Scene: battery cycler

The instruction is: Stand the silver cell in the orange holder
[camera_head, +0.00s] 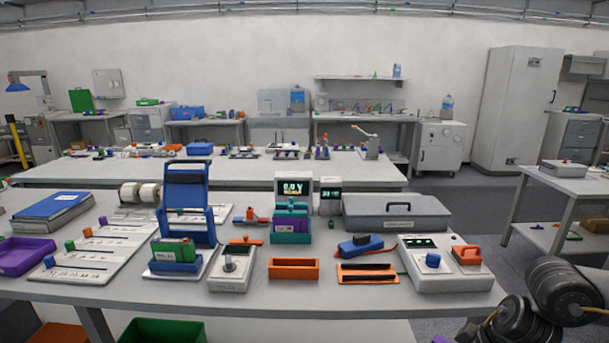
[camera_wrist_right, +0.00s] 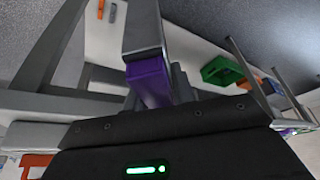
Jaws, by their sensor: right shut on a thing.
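My right gripper (camera_wrist_right: 150,75) shows close up in the right wrist view, shut on a block with a silver-grey part (camera_wrist_right: 140,28) and a purple part (camera_wrist_right: 150,82). This looks like the silver cell, but its full shape is hidden. In the head view a bit of purple shows at the bottom edge beside my black right arm, and the jaws are out of frame. A low orange holder (camera_head: 293,269) sits at the front middle of the bench, apart from the gripper. An orange piece with dark slots (camera_head: 367,279) lies right of it. My left gripper is not in view.
A grey box with a knob (camera_head: 230,280) stands left of the orange holder. The teal dock (camera_head: 291,235) is behind it. A white unit with blue and orange parts (camera_head: 445,275) stands at the right. A blue press-like frame (camera_head: 187,200) rises at the left. Bench top (camera_head: 235,310) is clear in front.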

